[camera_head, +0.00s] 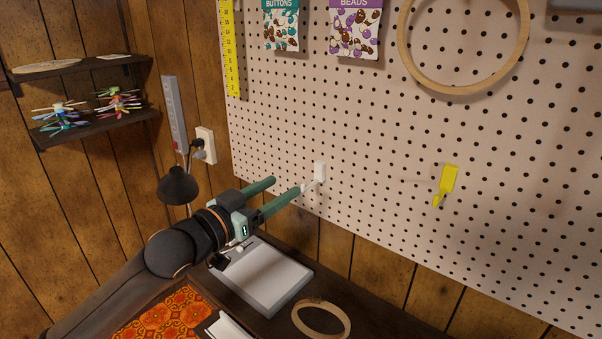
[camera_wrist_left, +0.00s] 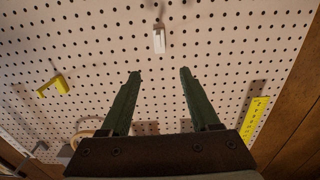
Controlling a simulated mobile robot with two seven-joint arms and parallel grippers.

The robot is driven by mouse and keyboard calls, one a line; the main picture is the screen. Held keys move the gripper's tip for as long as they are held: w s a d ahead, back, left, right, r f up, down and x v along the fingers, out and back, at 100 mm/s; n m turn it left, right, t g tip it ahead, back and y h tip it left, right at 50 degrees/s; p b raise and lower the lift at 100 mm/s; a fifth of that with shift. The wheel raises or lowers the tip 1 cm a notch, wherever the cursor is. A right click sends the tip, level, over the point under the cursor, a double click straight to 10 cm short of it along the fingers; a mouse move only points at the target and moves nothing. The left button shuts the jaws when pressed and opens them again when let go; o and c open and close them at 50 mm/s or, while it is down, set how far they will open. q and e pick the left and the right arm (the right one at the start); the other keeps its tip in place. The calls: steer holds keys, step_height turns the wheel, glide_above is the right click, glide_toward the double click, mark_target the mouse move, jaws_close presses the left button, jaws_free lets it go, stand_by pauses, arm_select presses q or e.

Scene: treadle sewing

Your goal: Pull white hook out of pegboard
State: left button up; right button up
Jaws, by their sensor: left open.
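The white hook (camera_head: 319,172) is on the pegboard (camera_head: 380,130), with its prong pointing down and left towards my left gripper. My left gripper (camera_head: 285,186) is open in front of the board. Its green fingers are spread, and one fingertip appears close to the hook's prong in the head view; I cannot tell if they touch. In the left wrist view, the white hook (camera_wrist_left: 158,40) lies beyond the gap between the open fingertips (camera_wrist_left: 160,72). Nothing is held between them. My right gripper is not in view.
A yellow hook (camera_head: 448,183) is on the pegboard to the right. A ruler (camera_head: 229,50), bead and button packs and a wooden hoop (camera_head: 402,62) hang above. Below are a grey-white box (camera_head: 265,275), a small hoop (camera_head: 321,320) and a black lamp (camera_head: 178,185).

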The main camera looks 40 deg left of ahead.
mark_target(318, 165)
arm_select(q)
steer(key=w, duration=0.3)
steer(key=w+p, duration=0.1)
steer(key=w, duration=0.3)
steer(key=w+d, duration=0.1)
steer(key=w, duration=0.3)
steer(key=shift+w, duration=0.2)
jaws_close()
stand_by(0.8)
steer(key=shift+s+a+p, duration=0.15)
steer(key=shift+s+p, duration=0.25)
steer(key=shift+s, duration=0.95)
stand_by(2.1)
steer(key=shift+s+a+p, duration=0.2)
steer(key=shift+s+p, duration=0.1)
steer(key=shift+s, duration=2.15)
